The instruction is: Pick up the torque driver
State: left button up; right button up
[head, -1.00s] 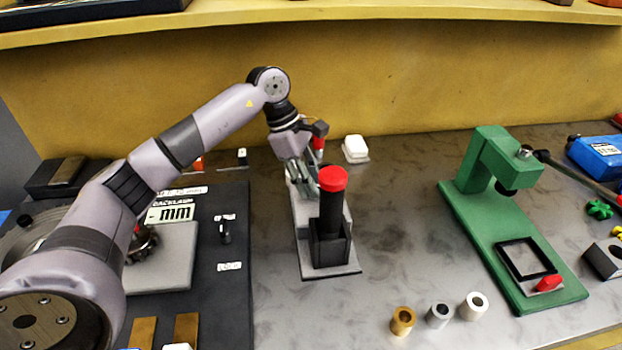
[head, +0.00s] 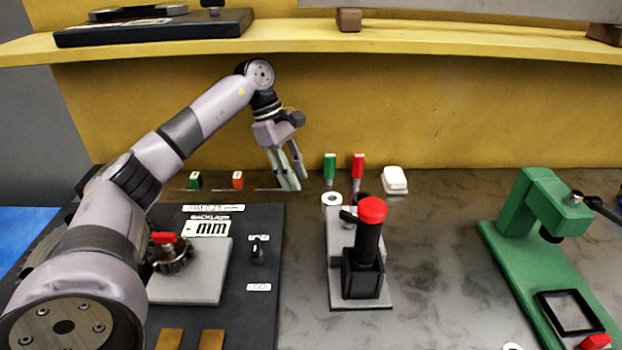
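A black cylinder with a red cap (head: 370,232), which looks like the torque driver, stands upright in a black square holder (head: 362,280) on a grey base plate, right of centre. My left gripper (head: 296,184) points down at the back of the bench, to the left of and behind the driver, clear of it. Its fingers look apart with nothing between them. The driver's lower end is hidden inside the holder. My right gripper is not in view.
Green (head: 330,168) and red (head: 358,168) handles stand behind the holder, beside a white block (head: 395,180). A dark mat (head: 262,300) with a grey plate lies left. A green press (head: 545,215) stands right. Bare bench lies between holder and press.

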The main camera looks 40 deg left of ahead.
aim_at(371, 211)
jog(key=k+l, duration=1.6)
jog(key=l, duration=0.2)
